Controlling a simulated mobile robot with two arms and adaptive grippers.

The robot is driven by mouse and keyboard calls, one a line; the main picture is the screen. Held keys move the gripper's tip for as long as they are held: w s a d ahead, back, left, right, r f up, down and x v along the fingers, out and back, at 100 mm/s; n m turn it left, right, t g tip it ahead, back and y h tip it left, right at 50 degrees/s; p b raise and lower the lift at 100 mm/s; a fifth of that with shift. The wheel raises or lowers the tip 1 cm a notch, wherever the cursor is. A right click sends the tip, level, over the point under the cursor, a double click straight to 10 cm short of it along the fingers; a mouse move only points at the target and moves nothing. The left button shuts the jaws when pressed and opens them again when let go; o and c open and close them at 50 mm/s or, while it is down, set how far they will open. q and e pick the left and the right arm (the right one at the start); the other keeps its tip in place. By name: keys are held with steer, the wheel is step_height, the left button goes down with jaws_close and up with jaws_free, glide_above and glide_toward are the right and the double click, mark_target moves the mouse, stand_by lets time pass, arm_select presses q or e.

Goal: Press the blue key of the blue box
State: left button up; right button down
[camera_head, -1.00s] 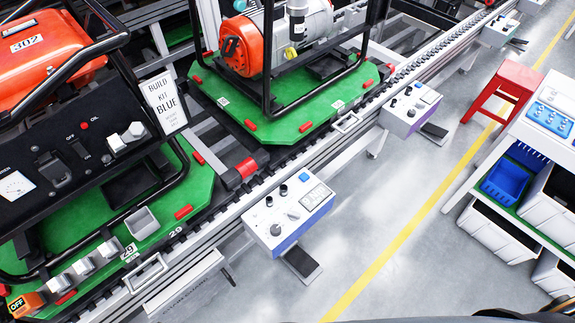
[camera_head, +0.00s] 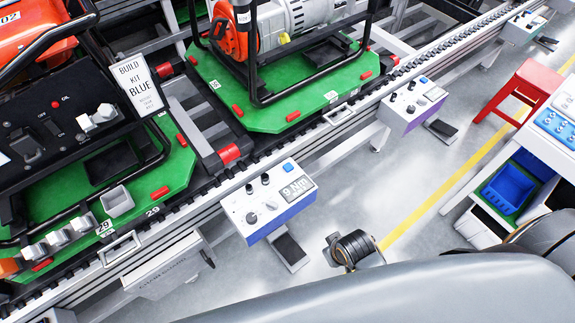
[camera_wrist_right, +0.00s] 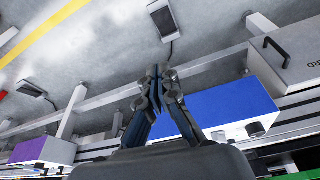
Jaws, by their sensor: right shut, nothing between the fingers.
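The blue box (camera_head: 240,212) is a white control box with a blue lower side, fixed along the conveyor's front edge in the head view. Its blue key (camera_head: 289,167) is on the top face, at the far right corner beside a small display and black knobs. In the right wrist view the blue box (camera_wrist_right: 235,104) shows its blue side, and its key is hidden. My right gripper (camera_wrist_right: 153,82) is shut and empty, in front of that side in this view. A dark part of my right arm shows in the head view. My left gripper is out of view.
A similar box with a purple side (camera_head: 403,118) stands farther along the conveyor (camera_head: 330,129). Green pallets (camera_head: 280,119) carry machines, and a sign (camera_head: 137,86) reads BUILD KIT BLUE. A red stool (camera_head: 518,92) and white shelf (camera_head: 495,170) stand right.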

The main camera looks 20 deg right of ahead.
steer(key=w+a+r+n+t, duration=0.15)
steer(key=w+r, duration=0.25)
steer(key=r, duration=0.4)
step_height(320, 180, up, 5)
steer(key=n+t+y, duration=0.3)
steer(key=n+y, duration=0.1)
steer(key=n, duration=0.8)
glide_above(290, 168)
steer(key=shift+r+m, duration=0.2)
steer(key=shift+m, duration=0.05)
step_height(290, 168, down, 9)
steer(key=b, duration=0.7)
steer(key=shift+r, duration=0.1)
